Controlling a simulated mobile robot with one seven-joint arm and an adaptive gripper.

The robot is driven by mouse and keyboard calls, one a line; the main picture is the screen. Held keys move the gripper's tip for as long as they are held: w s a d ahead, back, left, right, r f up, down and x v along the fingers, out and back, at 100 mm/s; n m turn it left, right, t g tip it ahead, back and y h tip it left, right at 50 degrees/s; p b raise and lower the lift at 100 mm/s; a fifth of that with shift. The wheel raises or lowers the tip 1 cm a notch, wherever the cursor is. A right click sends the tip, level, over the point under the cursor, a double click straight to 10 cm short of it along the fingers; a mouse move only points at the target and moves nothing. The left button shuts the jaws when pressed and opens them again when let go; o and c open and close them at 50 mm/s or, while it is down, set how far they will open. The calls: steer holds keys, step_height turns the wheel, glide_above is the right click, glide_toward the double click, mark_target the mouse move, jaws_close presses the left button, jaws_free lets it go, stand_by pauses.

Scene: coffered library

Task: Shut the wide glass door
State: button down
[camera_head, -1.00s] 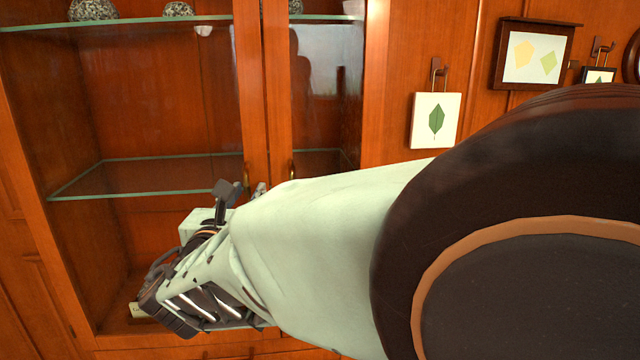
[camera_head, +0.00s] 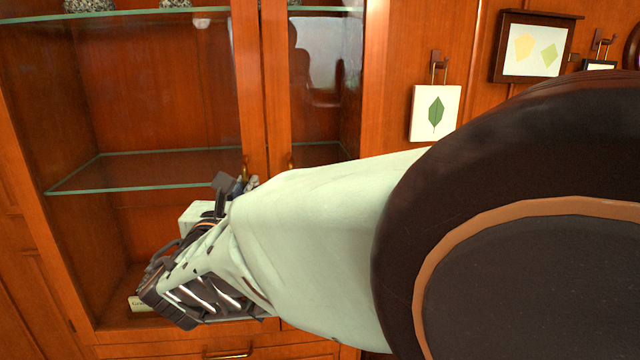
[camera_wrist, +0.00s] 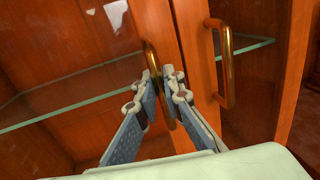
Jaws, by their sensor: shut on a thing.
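The wide glass door (camera_head: 249,90) is the left leaf of a wooden cabinet, with a large pane and an orange-brown frame. Its edge stands close beside the narrower right door (camera_head: 278,90); I cannot tell whether a small gap remains. In the wrist view, the wide door's brass handle (camera_wrist: 150,58) runs between the fingertips of my gripper (camera_wrist: 161,82), which are shut on it. In the head view, my gripper (camera_head: 237,184) is at the handle, partly hidden by my arm.
The right door's brass handle (camera_wrist: 228,68) is close to the right of my fingers. Glass shelves (camera_head: 150,170) are inside the cabinet. A drawer pull (camera_head: 228,352) is below. Framed pictures, including a leaf print (camera_head: 435,112), hang on the wall to the right.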

steer(key=shift+s+f, duration=0.1)
steer(key=shift+s, duration=0.2)
steer(key=c, duration=2)
jaws_free()
steer(key=shift+c, duration=0.2)
steer(key=s, duration=0.7)
steer(key=shift+s+d, duration=0.15)
steer(key=shift+s, duration=0.1)
